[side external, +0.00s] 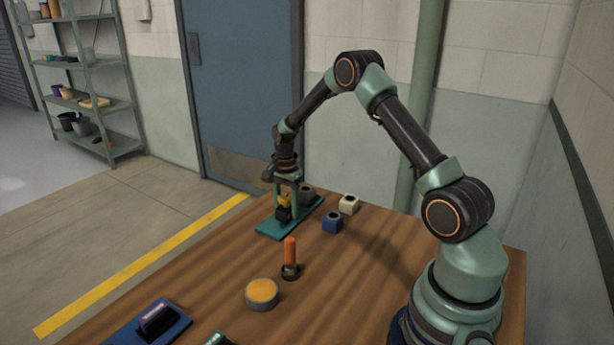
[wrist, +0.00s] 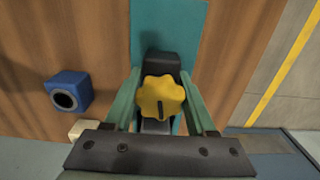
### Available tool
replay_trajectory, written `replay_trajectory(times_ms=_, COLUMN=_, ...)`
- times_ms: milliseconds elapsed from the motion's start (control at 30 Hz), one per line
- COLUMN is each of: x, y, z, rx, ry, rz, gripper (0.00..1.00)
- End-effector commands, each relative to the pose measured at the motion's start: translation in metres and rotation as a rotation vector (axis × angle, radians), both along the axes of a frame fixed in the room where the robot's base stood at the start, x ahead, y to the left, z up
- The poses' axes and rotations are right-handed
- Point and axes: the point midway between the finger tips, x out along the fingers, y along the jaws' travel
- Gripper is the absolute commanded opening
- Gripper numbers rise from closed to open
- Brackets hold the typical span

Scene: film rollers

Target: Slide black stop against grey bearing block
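The black stop (wrist: 160,63) sits on the teal base plate (wrist: 170,28), with a yellow lobed knob (wrist: 160,97) on it. In the side view the stop (side external: 283,214) is below my gripper (side external: 288,207). The grey bearing block (side external: 306,194) stands on the same plate, to the right of the stop and apart from it in the side view. In the wrist view my gripper's two green fingers (wrist: 161,72) point down on either side of the stop and knob, very close to the stop's sides. I cannot tell whether they touch it.
A blue block with a round hole (side external: 332,226) and a cream block (side external: 349,204) stand beside the plate. An orange-handled tool (side external: 290,255) stands upright, with a round orange-topped disc (side external: 262,293) nearby. A blue tray (side external: 150,325) lies at the front left.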

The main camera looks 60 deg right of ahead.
Motion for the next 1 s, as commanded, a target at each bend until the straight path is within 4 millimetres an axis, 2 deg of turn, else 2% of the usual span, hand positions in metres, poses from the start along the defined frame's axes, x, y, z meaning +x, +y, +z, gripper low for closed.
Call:
replay_trajectory(times_ms=33, x=0.000, y=0.000, z=0.000, rx=0.000, ry=0.000, rz=0.000, gripper=0.11)
replay_trajectory(times_ms=67, x=0.000, y=0.000, z=0.000, rx=0.000, ry=0.000, rz=0.000, gripper=0.00)
replay_trajectory(times_ms=267, x=0.000, y=-0.002, z=0.000, rx=0.000, ry=0.000, rz=-0.001, gripper=0.00)
replay_trajectory(times_ms=567, x=0.000, y=-0.045, z=0.000, rx=-0.001, ry=-0.002, rz=-0.002, gripper=0.00)
replay_trajectory(times_ms=867, x=0.000, y=-0.047, z=0.001, rx=-0.001, ry=-0.002, rz=0.000, gripper=0.00)
replay_trajectory(times_ms=900, x=0.000, y=-0.047, z=0.001, rx=-0.001, ry=-0.003, rz=0.000, gripper=0.68)
replay_trajectory(times_ms=933, x=0.000, y=-0.047, z=0.001, rx=-0.001, ry=-0.003, rz=0.000, gripper=0.79)
replay_trajectory(times_ms=1000, x=0.000, y=-0.047, z=0.001, rx=-0.001, ry=-0.002, rz=0.000, gripper=0.80)
